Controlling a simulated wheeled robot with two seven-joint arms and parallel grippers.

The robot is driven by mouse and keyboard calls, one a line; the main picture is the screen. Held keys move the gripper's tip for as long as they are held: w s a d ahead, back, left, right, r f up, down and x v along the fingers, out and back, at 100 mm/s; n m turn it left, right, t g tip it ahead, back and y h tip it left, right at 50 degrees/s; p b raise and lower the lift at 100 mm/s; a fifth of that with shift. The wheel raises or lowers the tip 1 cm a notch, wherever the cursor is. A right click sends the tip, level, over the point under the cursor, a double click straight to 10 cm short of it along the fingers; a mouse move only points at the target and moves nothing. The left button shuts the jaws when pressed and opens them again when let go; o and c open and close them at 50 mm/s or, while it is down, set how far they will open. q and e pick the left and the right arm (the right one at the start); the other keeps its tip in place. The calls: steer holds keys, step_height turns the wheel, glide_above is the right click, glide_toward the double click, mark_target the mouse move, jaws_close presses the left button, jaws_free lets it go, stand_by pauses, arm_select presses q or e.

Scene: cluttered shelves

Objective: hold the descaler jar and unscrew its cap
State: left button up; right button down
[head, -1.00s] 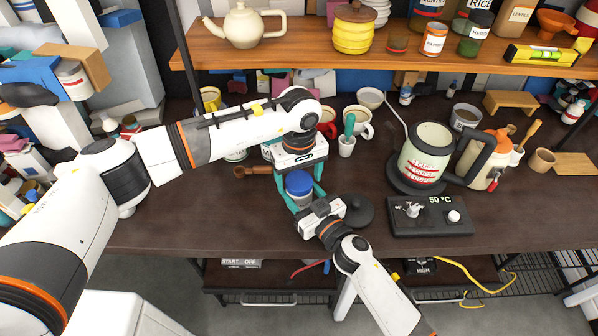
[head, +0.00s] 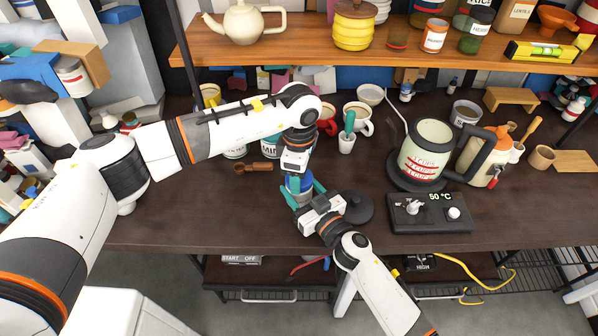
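The descaler jar (head: 302,199) stands low at the middle of the counter, near its front edge, its body mostly hidden by my grippers. Its blue cap (head: 305,184) shows on top, partly covered by a teal finger. My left gripper (head: 294,184) points down from above at the cap. One finger lies in front of the cap and the other is hidden, so its grip cannot be told. My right gripper (head: 303,195) comes from the front edge, with its teal fingers on both sides of the jar body, and appears shut on it.
A dark round lid-like disc (head: 357,208) lies just right of the jar. A control box (head: 430,215) and a kettle (head: 425,155) stand farther right. Cups (head: 357,120) stand behind. A wooden scoop (head: 254,168) lies left. The counter's left front is clear.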

arm_select(q)
steer(key=n, duration=0.4)
steer(key=shift+n, duration=0.3)
steer(key=n, duration=0.8)
steer(key=shift+r+n, duration=0.1)
steer(key=shift+n, duration=0.3)
steer(key=n, duration=0.5)
steer(key=shift+n, duration=0.3)
steer(key=shift+r, duration=0.1)
steer(key=shift+r, duration=1)
